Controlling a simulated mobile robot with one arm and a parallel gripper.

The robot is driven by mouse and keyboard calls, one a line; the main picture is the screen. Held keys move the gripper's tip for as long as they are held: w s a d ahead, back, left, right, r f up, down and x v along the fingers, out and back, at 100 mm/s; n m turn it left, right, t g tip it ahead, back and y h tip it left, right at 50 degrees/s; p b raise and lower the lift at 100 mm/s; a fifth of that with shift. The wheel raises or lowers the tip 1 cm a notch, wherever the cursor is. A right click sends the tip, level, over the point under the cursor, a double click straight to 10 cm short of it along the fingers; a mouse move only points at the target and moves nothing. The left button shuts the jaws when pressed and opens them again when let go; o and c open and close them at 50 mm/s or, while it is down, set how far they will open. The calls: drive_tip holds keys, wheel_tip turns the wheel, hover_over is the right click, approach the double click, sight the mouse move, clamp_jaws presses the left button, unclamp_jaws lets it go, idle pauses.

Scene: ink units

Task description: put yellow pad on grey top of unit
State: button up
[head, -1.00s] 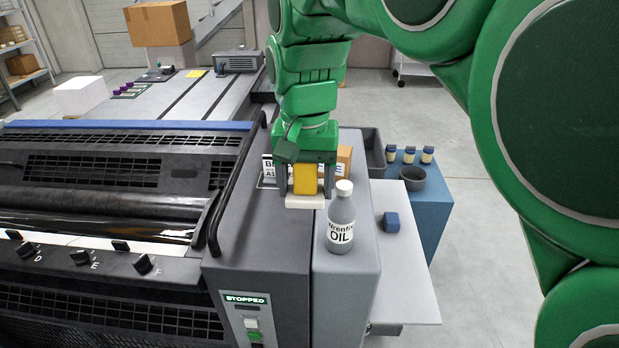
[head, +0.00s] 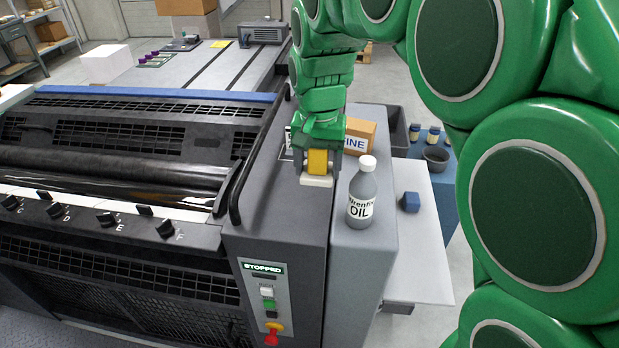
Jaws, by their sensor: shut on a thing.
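The yellow pad (head: 317,160), a yellow block with a white lower part (head: 316,181), is between the fingers of my gripper (head: 317,166). My gripper is shut on it and points down. It is over the dark grey top of the unit (head: 272,215), left of the oil bottle. I cannot tell whether the white underside touches the top or hangs just above it.
A grey oil bottle (head: 361,195) stands close on the right, on a lighter grey ledge. A cardboard box (head: 362,137) is just behind my gripper. A black rail (head: 242,180) runs along the left. The top's front part is clear.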

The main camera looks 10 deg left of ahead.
hover_over(309, 190)
wheel_tip(309, 190, down, 7)
drive_tip(key=shift+w, duration=0.1)
drive_tip(key=shift+f, duration=1.45)
drive_tip(key=o, duration=1.1)
drive_tip(key=shift+f, duration=0.1)
drive_tip(key=shift+c, duration=0.2)
wheel_tip(309, 190, up, 12)
